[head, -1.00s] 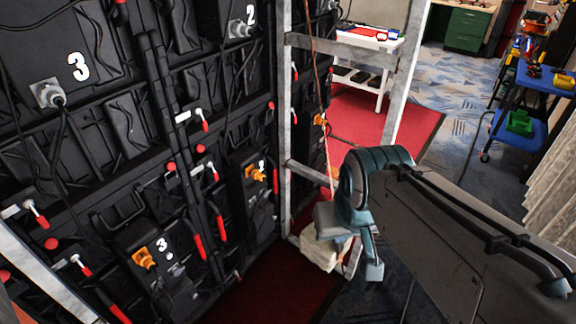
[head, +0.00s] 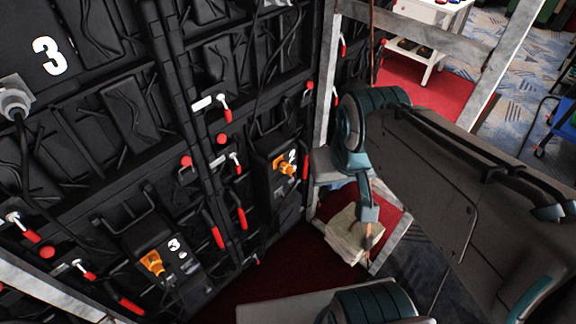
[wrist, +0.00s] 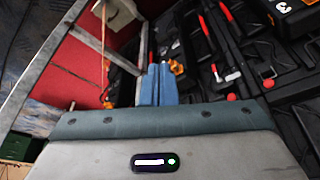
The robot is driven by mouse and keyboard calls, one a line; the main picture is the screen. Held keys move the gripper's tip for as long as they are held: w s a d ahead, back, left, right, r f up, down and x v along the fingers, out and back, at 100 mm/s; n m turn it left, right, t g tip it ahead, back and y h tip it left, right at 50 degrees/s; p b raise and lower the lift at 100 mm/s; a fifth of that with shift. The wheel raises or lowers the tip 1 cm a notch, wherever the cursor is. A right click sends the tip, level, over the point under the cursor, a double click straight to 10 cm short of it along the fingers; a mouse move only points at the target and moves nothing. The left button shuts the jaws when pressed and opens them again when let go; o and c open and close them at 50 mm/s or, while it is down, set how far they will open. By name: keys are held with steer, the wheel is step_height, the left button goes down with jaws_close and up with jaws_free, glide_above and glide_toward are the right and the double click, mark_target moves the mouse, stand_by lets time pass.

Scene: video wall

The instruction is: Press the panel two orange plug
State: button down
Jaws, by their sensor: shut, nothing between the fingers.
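The panel two orange plug (head: 285,167) sticks out of a black box marked 2 on the dark wall, left of the metal post, in the head view. My gripper (wrist: 158,68) shows in the wrist view with its two blue fingers shut together and empty. An orange plug (wrist: 176,67) shows just right of the fingertips there; I cannot tell which panel it belongs to, or whether the fingers touch it. In the head view my arm stands right of the panel two plug, and its fingers are hard to make out.
Another orange plug (head: 152,263) sits on a box marked 3 at the lower left. Red-handled latches (head: 217,237) jut from the wall. A metal post (head: 324,100) stands close to my arm. A pale cloth (head: 352,236) lies on the red floor.

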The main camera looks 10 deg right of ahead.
mark_target(295, 174)
steer(key=w+a+f+m+g+y+b, duration=0.25)
steer(key=f+m+y+b, duration=0.25)
steer(key=f, duration=0.4)
steer(key=w+a+f+m+g+y+b, duration=0.1)
steer(key=a+f+m+g+y+b, duration=0.15)
steer(key=f+m+y+b, duration=0.55)
steer(key=w+d+f+m+t+h+b, duration=0.1)
steer(key=w+d+f+m+t+b, duration=0.1)
steer(key=w+d+f+m+t, duration=0.4)
steer(key=w+d+f+m+t+h+b, duration=0.1)
steer(key=w+d+f+m+t+b, duration=0.1)
steer(key=w+d+f+m+t, duration=0.4)
step_height(295, 174, down, 6)
steer(key=d+m+t, duration=0.1)
steer(key=m+t, duration=0.2)
steer(key=t, duration=0.1)
steer(key=shift+w+d+m+b, duration=0.2)
steer(key=shift+d+m+b, duration=0.1)
steer(key=shift+m+b, duration=0.1)
steer(key=p+x, duration=0.1)
steer(key=x, duration=1.3)
steer(key=shift+f, duration=0.1)
steer(key=shift+w+d, duration=0.1)
steer(key=shift+w, duration=0.05)
